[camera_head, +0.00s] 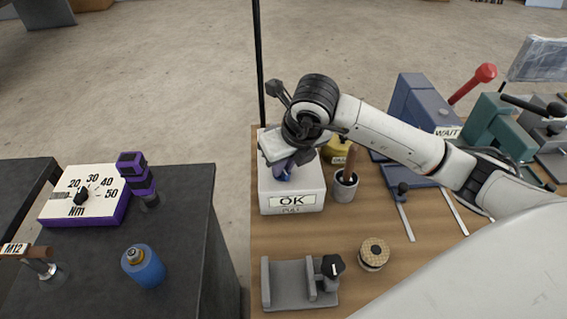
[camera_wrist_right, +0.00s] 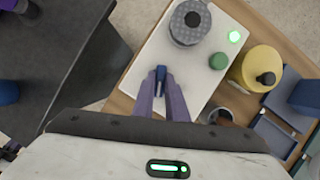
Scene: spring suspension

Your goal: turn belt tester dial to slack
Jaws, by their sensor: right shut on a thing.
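A white box (camera_head: 310,182) labelled "OK" stands on the wooden bench; it also fills the top of the right wrist view (camera_wrist_right: 133,82). My right gripper (camera_head: 284,172) reaches down over its top. In the right wrist view its two purple fingers (camera_wrist_right: 161,78) are shut on a small blue knob (camera_wrist_right: 161,84). The knob appears to be on the box's top; its pointer and any scale marks cannot be made out. A grey cylinder (camera_wrist_right: 188,28) with a dark centre, a green light (camera_wrist_right: 234,37) and a green button (camera_wrist_right: 218,61) are on the box. My left gripper is out of view.
A cup with a brown handle (camera_head: 345,188) and a yellow pot (camera_head: 336,150) stand close right of the box. A grey fixture (camera_head: 285,290) and a round tin (camera_head: 374,253) are in front. A dark table with a Nm dial box (camera_head: 103,210) is left, across a gap.

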